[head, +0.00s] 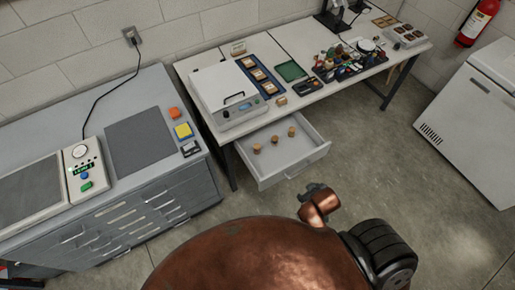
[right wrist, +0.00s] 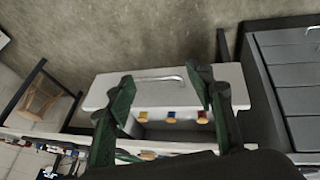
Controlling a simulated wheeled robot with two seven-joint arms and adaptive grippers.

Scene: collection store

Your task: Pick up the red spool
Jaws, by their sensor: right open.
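Three small spools with tan ends stand in a row in the open drawer (head: 285,165) in the head view. Their colours are not clear there. My right gripper (head: 314,189) is in front of the drawer and apart from the spools. In the right wrist view its green fingers (right wrist: 163,92) are open and empty, framing the drawer. My left gripper is not in view.
The drawer hangs under a white table (head: 300,52) holding a boxy device (head: 228,95), trays and many small items. A grey cabinet (head: 110,225) stands at the left. A white chest (head: 470,125) stands at the right. The floor in front of the drawer is clear.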

